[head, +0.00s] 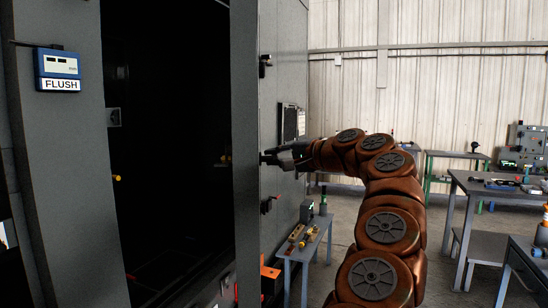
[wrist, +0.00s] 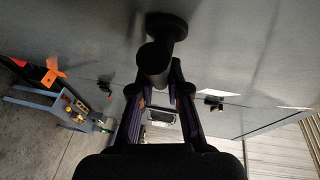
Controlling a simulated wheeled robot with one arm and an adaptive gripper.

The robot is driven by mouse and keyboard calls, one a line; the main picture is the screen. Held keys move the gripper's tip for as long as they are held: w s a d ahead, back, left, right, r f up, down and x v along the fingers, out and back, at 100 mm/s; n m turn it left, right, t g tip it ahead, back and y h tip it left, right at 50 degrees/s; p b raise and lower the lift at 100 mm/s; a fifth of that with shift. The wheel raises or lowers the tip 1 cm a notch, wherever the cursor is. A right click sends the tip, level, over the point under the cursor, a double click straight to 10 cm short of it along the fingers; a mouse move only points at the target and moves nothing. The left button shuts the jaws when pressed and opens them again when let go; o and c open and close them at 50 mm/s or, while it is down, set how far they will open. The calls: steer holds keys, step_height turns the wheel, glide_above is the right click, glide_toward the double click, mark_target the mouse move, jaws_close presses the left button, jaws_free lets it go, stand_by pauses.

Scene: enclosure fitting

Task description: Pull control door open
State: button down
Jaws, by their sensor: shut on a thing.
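The control door (head: 283,85) is a tall grey panel standing open from the enclosure, seen nearly edge-on in the head view. The dark enclosure interior (head: 165,150) shows to its left. My gripper (head: 272,157) is at the door's outer face, about mid-height. In the wrist view my gripper (wrist: 158,95) has its fingers on both sides of the black round door handle (wrist: 155,58), shut on it. The handle's base meets the grey door face (wrist: 90,30). In the head view the gripper mostly hides the handle.
Black latches stick out above (head: 265,65) and below (head: 268,204) the gripper. A small table (head: 312,245) with parts stands close to the door on the right. A blue FLUSH gauge (head: 58,68) is on the frame at left. Workbenches (head: 480,185) stand farther right; floor lies between.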

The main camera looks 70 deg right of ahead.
steer(key=shift+a+r, duration=0.15)
steer(key=c, duration=1.6)
jaws_free()
steer(key=shift+o, duration=1)
steer(key=shift+a, duration=0.25)
steer(key=shift+o, duration=1.3)
steer(key=shift+d, duration=0.1)
steer(key=v, duration=1.2)
